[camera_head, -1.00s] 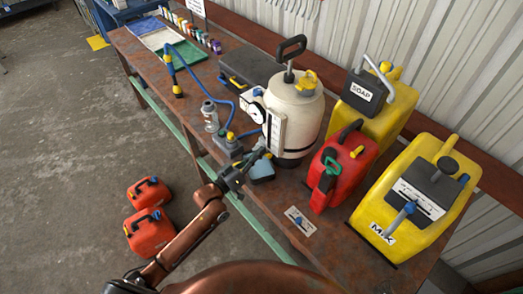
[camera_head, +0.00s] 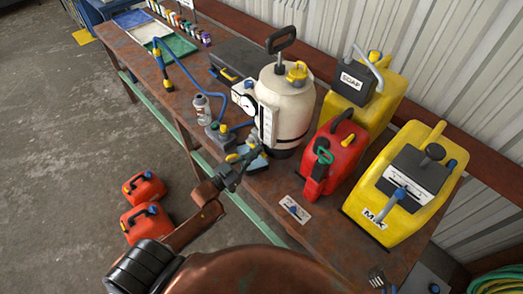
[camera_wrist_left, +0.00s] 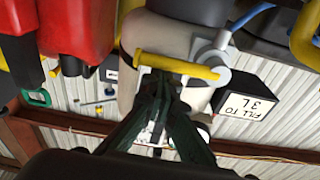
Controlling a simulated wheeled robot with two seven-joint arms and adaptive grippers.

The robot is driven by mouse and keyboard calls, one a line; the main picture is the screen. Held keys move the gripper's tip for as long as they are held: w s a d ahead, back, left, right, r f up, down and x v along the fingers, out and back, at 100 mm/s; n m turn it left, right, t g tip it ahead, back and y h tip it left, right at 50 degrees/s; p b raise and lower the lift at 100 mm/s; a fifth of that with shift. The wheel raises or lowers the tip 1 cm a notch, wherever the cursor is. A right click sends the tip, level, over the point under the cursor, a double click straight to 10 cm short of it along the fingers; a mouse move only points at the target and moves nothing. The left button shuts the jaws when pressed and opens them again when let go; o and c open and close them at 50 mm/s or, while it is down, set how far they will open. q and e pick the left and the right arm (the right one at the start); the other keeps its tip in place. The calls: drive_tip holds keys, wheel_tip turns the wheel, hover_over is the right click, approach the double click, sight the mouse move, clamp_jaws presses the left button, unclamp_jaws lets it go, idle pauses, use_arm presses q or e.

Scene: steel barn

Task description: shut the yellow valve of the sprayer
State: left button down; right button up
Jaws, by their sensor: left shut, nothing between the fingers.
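The sprayer (camera_head: 285,112) is a white tank with a black pump handle, standing upright on the bench. In the left wrist view, turned upside down, its yellow valve lever (camera_wrist_left: 165,64) lies across the picture, with its grey pivot (camera_wrist_left: 215,76) at the right end. My left gripper (camera_head: 238,172) is in front of the sprayer's foot, shut and empty. In the left wrist view its fingertips (camera_wrist_left: 172,88) are together close to the lever; whether they touch is unclear. A yellow end shows beside the gripper in the head view. My right gripper is not in view.
A red can (camera_head: 335,155) and yellow SOAP (camera_head: 375,105) and MIX (camera_head: 428,220) containers stand right of the sprayer. A small grey box (camera_head: 217,137) and a clear bottle (camera_head: 201,108) are to its left. Two red cans (camera_head: 145,220) are on the floor.

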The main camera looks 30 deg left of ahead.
use_arm(q)
drive_tip(key=shift+f, duration=0.2)
drive_tip(key=shift+r+p, duration=0.45)
drive_tip(key=r+p, duration=0.3)
drive_tip(key=shift+w+d+r, duration=0.15)
drive_tip(key=shift+w+r, duration=0.15)
drive_tip(key=shift+r, duration=0.05)
drive_tip(key=b+v, duration=0.1)
drive_tip(key=v, duration=0.9)
drive_tip(key=shift+f+b, duration=0.2)
drive_tip(key=shift+b, duration=0.1)
drive_tip(key=shift+f, duration=0.1)
